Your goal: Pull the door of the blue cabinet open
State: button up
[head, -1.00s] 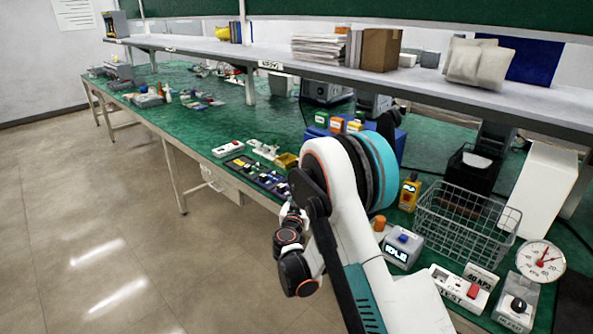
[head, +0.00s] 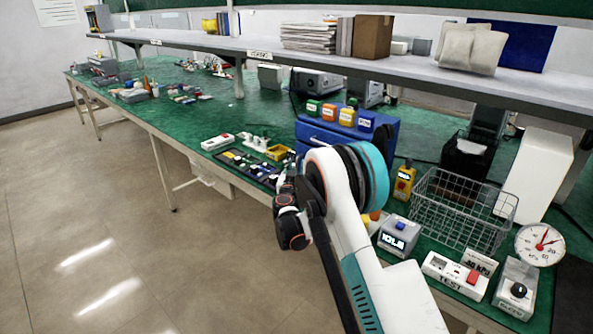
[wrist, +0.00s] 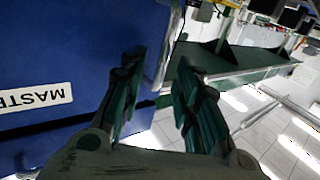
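In the wrist view a blue cabinet face (wrist: 60,50) fills the left side, with a white label reading "MASTE", cut off by the picture's edge. My gripper (wrist: 158,80) is open, its two dark green fingers spread apart. A pale upright strip at the blue face's edge shows between the fingers; I cannot tell whether they touch it. The fingertips are hidden in the head view.
A wire basket (head: 460,210), a grey box with a display (head: 398,236), a TEST box (head: 455,275) and a dial gauge (head: 541,244) stand right of my arm. A dark tray of parts (head: 250,168) lies to the left. A shelf (head: 420,75) runs above; the floor at left is clear.

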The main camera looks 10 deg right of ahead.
jog(key=shift+x, duration=0.8)
jog(key=shift+c, duration=0.6)
grip_shut()
jog(key=shift+s, duration=0.1)
